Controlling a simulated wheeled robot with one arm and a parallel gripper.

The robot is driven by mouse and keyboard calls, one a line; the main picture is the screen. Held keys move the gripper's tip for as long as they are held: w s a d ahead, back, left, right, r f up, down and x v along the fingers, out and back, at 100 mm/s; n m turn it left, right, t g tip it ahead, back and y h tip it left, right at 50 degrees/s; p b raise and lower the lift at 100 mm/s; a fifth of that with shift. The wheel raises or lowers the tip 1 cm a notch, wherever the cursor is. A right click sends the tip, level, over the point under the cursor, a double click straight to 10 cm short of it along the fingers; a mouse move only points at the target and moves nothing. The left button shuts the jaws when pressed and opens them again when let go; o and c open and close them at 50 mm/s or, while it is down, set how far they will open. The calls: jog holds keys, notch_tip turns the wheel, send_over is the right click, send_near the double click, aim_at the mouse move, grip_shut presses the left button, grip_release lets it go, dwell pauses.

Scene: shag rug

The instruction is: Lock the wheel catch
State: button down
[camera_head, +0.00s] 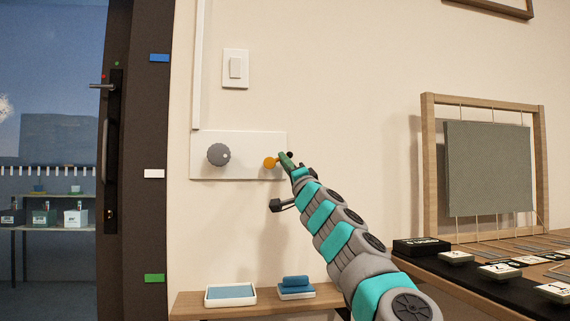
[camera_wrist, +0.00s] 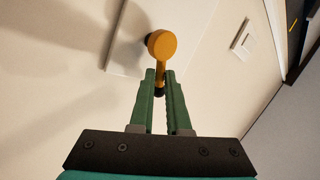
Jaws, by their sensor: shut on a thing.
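A white plate (camera_head: 240,170) on the wall carries a round grey knob (camera_head: 218,154) on its left and a yellow catch (camera_head: 269,163) near its right end. The catch also shows in the wrist view (camera_wrist: 162,46), with a round head and a short arm reaching down between my fingers. My gripper (camera_head: 284,157) is at the right end of the plate. In the wrist view its green fingers (camera_wrist: 161,78) are shut on the catch's arm. A dark tip shows between the fingers; what it belongs to is unclear.
A light switch (camera_head: 235,68) is above the plate. A shelf (camera_head: 190,305) below holds a blue-and-white tray (camera_head: 230,295) and a blue block on a white base (camera_head: 296,287). A framed grey panel (camera_head: 488,168) stands right, by a table with several small items. A dark door (camera_head: 138,220) is left.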

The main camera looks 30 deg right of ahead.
jog(key=shift+d+f+m+h, duration=0.1)
jog(key=shift+f+m+h, duration=0.05)
jog(key=shift+m+h, duration=0.35)
dwell(0.4)
jog(key=c, duration=0.9)
grip_release()
